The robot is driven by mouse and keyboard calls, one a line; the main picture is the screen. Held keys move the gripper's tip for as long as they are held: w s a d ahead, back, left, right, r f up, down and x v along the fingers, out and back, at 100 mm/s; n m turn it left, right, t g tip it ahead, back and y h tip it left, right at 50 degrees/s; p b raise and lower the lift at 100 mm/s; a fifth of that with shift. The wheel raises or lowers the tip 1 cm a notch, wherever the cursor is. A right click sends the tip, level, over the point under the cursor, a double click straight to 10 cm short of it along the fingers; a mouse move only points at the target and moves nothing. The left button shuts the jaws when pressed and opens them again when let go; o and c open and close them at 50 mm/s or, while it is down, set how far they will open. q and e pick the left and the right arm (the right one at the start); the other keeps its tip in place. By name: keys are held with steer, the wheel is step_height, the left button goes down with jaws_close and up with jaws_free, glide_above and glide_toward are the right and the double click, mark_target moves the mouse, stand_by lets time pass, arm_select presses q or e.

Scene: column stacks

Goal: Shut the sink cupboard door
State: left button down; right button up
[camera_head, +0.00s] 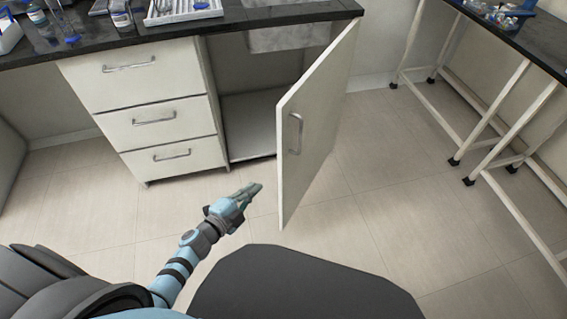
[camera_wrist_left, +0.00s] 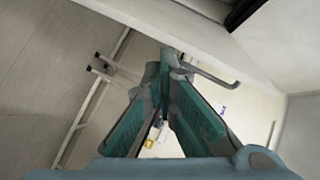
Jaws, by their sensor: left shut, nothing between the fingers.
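The sink cupboard door (camera_head: 316,122) stands wide open, swung out from the cabinet. Its right side is at the cabinet and its free edge points towards me. A bar handle (camera_head: 296,133) is on the face I see. My left gripper (camera_head: 258,187) is shut and empty, to the left of the door's lower free edge, apparently apart from it. In the left wrist view the closed fingers (camera_wrist_left: 166,62) show with a metal handle (camera_wrist_left: 208,72) beyond and to their right. The open cupboard (camera_head: 252,115) shows left of the door. My right gripper is not in view.
A drawer unit (camera_head: 150,110) with several handles stands left of the cupboard, under a dark worktop (camera_head: 180,27). A white-framed table (camera_head: 520,150) stands at the right. The tiled floor (camera_head: 400,200) between door and table is clear.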

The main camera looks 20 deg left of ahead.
arm_select(q)
steer(key=w+d+r+m+h+b, duration=0.1)
steer(key=w+d+r+m+h, duration=0.2)
steer(key=d+r+m+h, duration=0.35)
steer(key=m+y+b, duration=0.1)
steer(key=y+b, duration=0.1)
steer(key=b, duration=0.1)
glide_above(285, 151)
steer(key=s+d, duration=0.1)
steer(key=s, duration=0.3)
steer(key=shift+w+d+r+h, duration=0.1)
steer(key=shift+d+r+h, duration=0.05)
steer(key=shift+r+h, duration=0.1)
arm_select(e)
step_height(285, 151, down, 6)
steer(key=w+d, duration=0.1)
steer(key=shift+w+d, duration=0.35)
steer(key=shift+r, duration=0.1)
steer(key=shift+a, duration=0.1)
